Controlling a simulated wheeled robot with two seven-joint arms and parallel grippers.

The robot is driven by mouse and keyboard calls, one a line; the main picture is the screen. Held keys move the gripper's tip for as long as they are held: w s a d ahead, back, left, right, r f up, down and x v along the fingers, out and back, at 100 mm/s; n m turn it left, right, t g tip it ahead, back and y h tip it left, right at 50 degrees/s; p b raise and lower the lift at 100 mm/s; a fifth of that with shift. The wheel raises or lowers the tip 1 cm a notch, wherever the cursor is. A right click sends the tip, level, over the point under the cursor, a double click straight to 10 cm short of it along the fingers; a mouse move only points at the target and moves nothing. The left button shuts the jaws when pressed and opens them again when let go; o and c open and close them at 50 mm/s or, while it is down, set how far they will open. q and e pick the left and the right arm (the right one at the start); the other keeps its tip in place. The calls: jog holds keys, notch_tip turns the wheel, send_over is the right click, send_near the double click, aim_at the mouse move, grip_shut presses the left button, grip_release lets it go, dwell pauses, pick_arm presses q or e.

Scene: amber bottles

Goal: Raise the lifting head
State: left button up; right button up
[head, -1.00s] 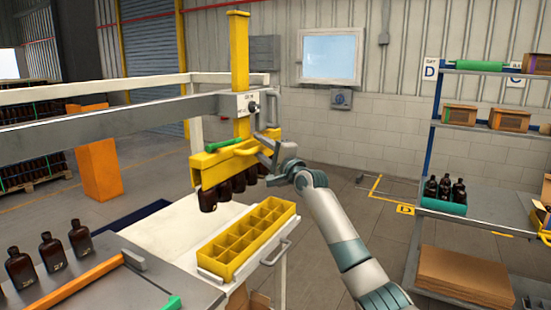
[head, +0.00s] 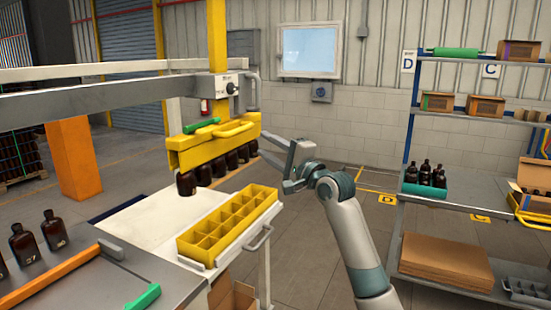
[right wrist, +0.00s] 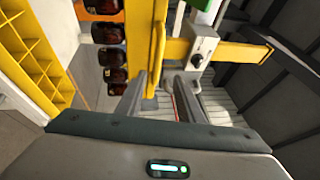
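The yellow lifting head (head: 215,150) hangs on a yellow mast (head: 217,40) and carries a row of dark amber bottles (head: 205,175) below it, above the yellow divided crate (head: 182,248). A yellow handle (head: 236,128) and a green lever (head: 202,125) sit on the lifting head. My right gripper (head: 267,147) is just right of the lifting head, apart from the handle. In the right wrist view its fingers (right wrist: 160,85) are spread, with the yellow handle (right wrist: 158,40) beyond them. My left gripper is not in view.
The crate stands on a white cart (head: 150,225). Several loose bottles (head: 53,232) and an orange bar (head: 50,280) are on the grey table at lower left. A blue-framed shelf (head: 450,205) with boxes stands at the right. Floor between is free.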

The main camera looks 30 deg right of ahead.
jog(key=shift+b+v, duration=0.35)
jog(key=shift+v, duration=1.2)
jog(key=shift+r, duration=0.1)
